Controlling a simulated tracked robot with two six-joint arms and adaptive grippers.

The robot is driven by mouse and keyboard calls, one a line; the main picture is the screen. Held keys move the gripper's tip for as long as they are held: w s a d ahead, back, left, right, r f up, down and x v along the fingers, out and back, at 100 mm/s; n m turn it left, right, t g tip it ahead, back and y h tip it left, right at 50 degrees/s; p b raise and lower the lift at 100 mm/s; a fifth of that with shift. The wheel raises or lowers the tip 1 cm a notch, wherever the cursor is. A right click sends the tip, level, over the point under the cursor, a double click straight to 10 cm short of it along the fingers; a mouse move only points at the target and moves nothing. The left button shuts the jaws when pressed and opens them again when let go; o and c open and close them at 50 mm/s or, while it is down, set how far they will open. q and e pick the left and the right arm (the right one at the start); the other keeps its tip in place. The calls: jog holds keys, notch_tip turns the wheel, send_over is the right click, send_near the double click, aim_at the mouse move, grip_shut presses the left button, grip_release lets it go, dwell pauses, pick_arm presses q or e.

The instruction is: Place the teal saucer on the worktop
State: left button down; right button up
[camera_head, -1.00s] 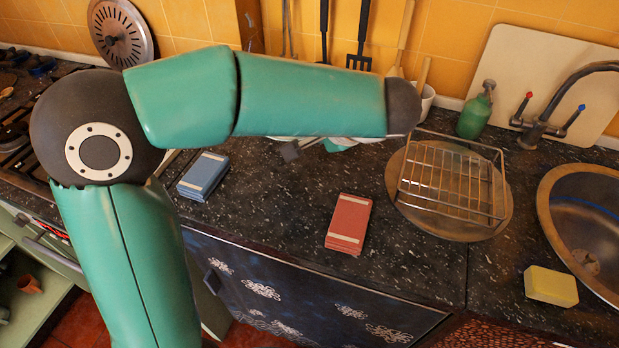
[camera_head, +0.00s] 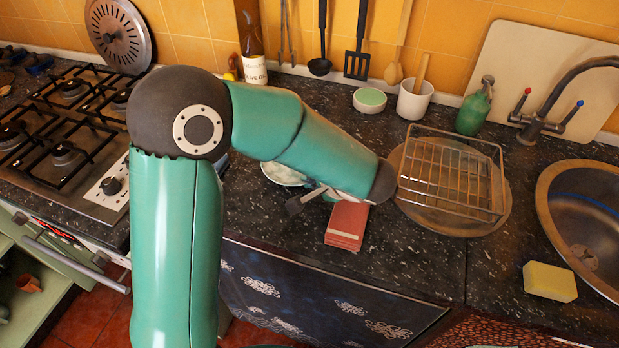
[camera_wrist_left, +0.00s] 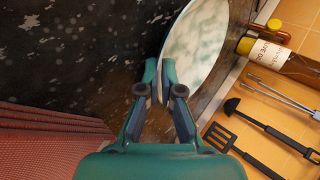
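The saucer (camera_head: 283,173) shows in the head view as a pale rim and face, partly hidden behind my left forearm. In the left wrist view the saucer (camera_wrist_left: 205,45) is a pale disc with green marbling, seen at a slant. My left gripper (camera_wrist_left: 160,75) has its fingertips close together at the saucer's near edge, with the rim between them. In the head view, this gripper (camera_head: 312,198) is partly hidden under the wrist, beside the red stack. The worktop (camera_head: 400,265) is dark speckled stone. I cannot tell whether the saucer touches it. My right gripper is out of view.
A red stack (camera_head: 346,228) lies close below my left wrist. A wire rack (camera_head: 450,180) on a round board stands right of it. A sink (camera_head: 590,225), yellow sponge (camera_head: 550,282), white pot (camera_head: 414,100) and green-topped dish (camera_head: 369,100) are around. The hob (camera_head: 65,150) is at left.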

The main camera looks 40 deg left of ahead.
pick_arm(q)
jog(key=c, duration=1.6)
grip_release()
jog(key=v, duration=1.2)
jog(key=shift+b, duration=0.3)
